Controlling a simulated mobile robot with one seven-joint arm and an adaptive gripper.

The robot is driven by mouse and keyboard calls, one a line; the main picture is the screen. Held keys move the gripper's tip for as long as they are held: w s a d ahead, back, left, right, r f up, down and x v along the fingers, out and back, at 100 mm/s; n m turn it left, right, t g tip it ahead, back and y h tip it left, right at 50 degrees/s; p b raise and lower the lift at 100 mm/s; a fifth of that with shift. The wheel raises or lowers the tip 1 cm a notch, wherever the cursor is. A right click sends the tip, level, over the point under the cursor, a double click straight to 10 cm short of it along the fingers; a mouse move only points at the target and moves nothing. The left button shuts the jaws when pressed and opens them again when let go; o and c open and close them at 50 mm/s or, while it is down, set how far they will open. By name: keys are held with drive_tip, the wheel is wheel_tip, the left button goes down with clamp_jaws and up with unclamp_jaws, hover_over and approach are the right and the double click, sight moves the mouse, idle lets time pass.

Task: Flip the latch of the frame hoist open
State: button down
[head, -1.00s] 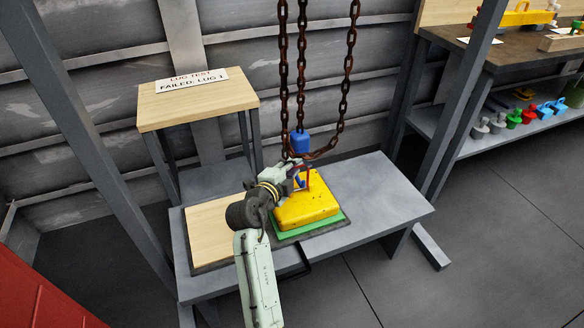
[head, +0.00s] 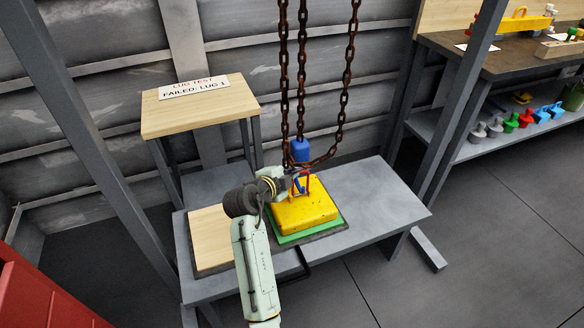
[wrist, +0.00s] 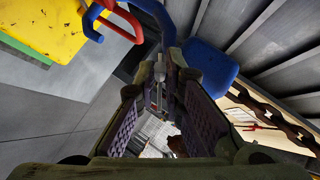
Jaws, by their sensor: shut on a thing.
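The hoist's blue block (head: 300,150) hangs on rusty chains above the yellow load (head: 305,206). Below it is a blue hook, whose curved tip (wrist: 92,22) shows in the wrist view beside a red bar (wrist: 122,22) above the load. My gripper (head: 290,180) is at the hook, on its left side in the head view. In the wrist view my gripper's fingertips (wrist: 160,72) are close together by the blue hook's shank, on a small grey piece that seems to be the latch. The fingers hide most of it.
The load sits on a green pad (head: 335,224) on a low grey bench (head: 390,205). A wooden stand (head: 195,115) with a "failed: lug 1" sign is behind left. Chains (head: 345,85) hang close by. A workbench (head: 500,60) is at right.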

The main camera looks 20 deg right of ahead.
drive_tip(key=shift+w+r, duration=0.1)
drive_tip(key=c, duration=1.7)
unclamp_jaws()
drive_tip(key=v, duration=0.8)
drive_tip(key=shift+d, duration=0.1)
